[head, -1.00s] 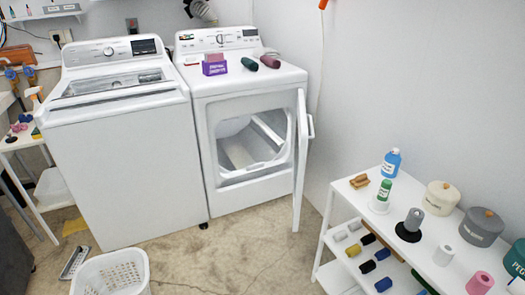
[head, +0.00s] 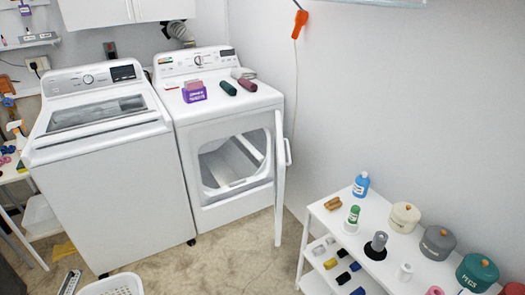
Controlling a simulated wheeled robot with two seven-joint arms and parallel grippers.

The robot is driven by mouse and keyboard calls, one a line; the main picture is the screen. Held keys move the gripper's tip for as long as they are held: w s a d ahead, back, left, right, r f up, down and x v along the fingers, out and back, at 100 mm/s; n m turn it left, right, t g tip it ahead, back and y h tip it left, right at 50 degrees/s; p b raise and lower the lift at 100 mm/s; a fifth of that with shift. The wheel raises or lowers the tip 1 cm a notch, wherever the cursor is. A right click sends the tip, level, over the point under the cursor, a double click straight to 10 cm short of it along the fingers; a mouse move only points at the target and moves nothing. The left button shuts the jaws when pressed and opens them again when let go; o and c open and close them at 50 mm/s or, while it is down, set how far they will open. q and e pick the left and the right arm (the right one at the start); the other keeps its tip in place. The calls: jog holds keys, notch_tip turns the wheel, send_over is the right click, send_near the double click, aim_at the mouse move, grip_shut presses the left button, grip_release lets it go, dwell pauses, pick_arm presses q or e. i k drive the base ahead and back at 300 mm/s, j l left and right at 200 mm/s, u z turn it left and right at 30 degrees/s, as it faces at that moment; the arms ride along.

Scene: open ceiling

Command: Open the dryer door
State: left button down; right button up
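The dryer (head: 235,110) is the white machine in the middle of the head view, right of the washer. Its door (head: 280,180) stands wide open, swung out to the right on its hinge side, with the handle (head: 288,152) on its right face. The dark opening and the pale drum interior (head: 228,165) show behind it. Neither of my grippers is in view.
A white top-load washer (head: 105,165) stands left of the dryer. A purple box (head: 194,92) and small rolls sit on the dryer top. A white shelf (head: 335,215) with bottles and canisters stands at the right. A white basket (head: 112,286) is on the floor in front. Floor before the dryer is clear.

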aim_at(280, 163)
jog(key=i+z, duration=0.15)
jog(key=z, duration=0.2)
jog(key=i+j+z, duration=0.1)
jog(key=z, duration=0.25)
jog(key=i+j+z, duration=0.1)
jog(key=j+z, duration=0.15)
jog(key=z, duration=0.15)
